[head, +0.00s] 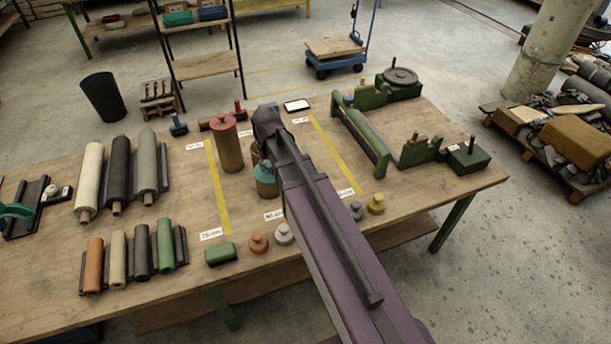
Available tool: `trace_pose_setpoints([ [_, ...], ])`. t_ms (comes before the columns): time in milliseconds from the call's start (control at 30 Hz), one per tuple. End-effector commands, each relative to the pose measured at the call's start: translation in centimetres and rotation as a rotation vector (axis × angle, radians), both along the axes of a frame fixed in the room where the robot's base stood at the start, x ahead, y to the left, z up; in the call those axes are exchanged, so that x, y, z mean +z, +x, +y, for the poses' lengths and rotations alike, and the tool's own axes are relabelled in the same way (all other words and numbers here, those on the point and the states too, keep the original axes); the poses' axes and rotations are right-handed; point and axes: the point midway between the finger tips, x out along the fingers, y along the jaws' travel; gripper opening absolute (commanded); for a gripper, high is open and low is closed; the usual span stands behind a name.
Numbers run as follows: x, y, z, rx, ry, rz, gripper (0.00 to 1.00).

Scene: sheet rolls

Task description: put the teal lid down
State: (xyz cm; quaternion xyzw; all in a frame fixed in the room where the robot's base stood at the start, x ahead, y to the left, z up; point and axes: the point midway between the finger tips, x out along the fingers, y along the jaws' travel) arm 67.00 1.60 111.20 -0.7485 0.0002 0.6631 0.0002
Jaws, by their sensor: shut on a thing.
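The teal lid (265,173) shows just left of my arm, near the middle of the table (330,219). My gripper (266,145) is a dark shape at the arm's far end, right by the lid's knob. It is shut on the lid, but its fingertips are mostly hidden by the arm.
Yellow strips (217,190) with white labels mark the table. Rolls (118,170) lie at left, a green frame (360,140) at right. Small knobbed weights (258,243) line the front.

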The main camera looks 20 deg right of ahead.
Motion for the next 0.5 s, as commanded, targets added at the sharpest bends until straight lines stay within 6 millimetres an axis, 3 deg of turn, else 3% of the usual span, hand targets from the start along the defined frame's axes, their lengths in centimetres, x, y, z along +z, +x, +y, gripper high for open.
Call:
trace_pose_setpoints([
  [33, -1.2, 0.0, 0.0, 0.000, 0.000, 0.000, 0.03],
  [300, -5.1, 0.0, 0.0, 0.000, 0.000, 0.000, 0.03],
  [500, -7.2, 0.0, 0.0, 0.000, 0.000, 0.000, 0.03],
])
